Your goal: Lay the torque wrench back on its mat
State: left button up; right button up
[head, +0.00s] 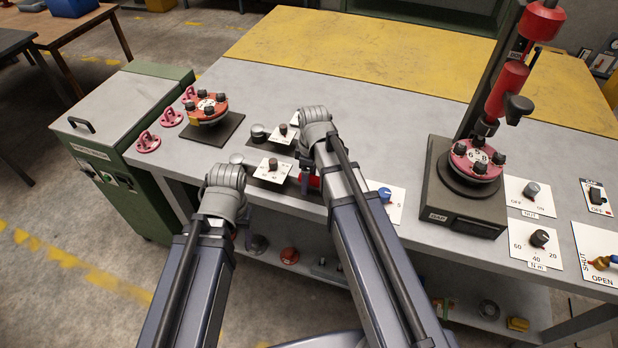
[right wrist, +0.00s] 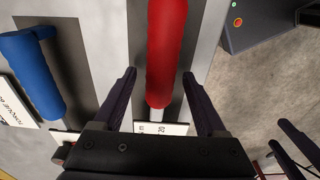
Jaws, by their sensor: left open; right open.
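In the right wrist view, a red handle (right wrist: 166,50) lies on a dark mat (right wrist: 138,40), between the fingers of my right gripper (right wrist: 159,75). The fingers are spread, with a gap on both sides of the handle. A blue handle (right wrist: 35,75) lies to its left on another dark strip. A label beside the blue handle seems to start with "TORQUE"; I cannot tell surely which tool is the torque wrench. In the head view, a bit of red handle (head: 310,181) shows behind my right arm. My left gripper (right wrist: 300,145) is open; its fingers show at lower right in the wrist view, away from the handles.
A spool with red flange (head: 208,107) stands on a dark plate at left. A red press (head: 475,160) holds a similar part at right. Knob panels (head: 540,240) line the bench's right front. A green cabinet (head: 130,140) adjoins the bench. The grey bench top (head: 370,125) is clear behind.

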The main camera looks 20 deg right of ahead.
jog(key=shift+s+d+r+p, duration=0.1)
jog(key=shift+r+p, duration=1.8)
jog(key=shift+r, duration=0.05)
jog(key=shift+s+d+r+p, duration=0.1)
jog(key=shift+r+p, duration=1.8)
jog(key=shift+r, duration=0.05)
jog(key=shift+s+a, duration=0.2)
jog(key=shift+a, duration=0.05)
jog(key=s+a+m+h, duration=0.1)
jog(key=s+a+m, duration=0.6)
jog(key=s+a, duration=0.3)
jog(key=s, duration=0.3)
jog(key=shift+s+a+g+h, duration=0.2)
jog(key=shift+s+g+h, duration=0.05)
jog(key=shift+g+h, duration=0.05)
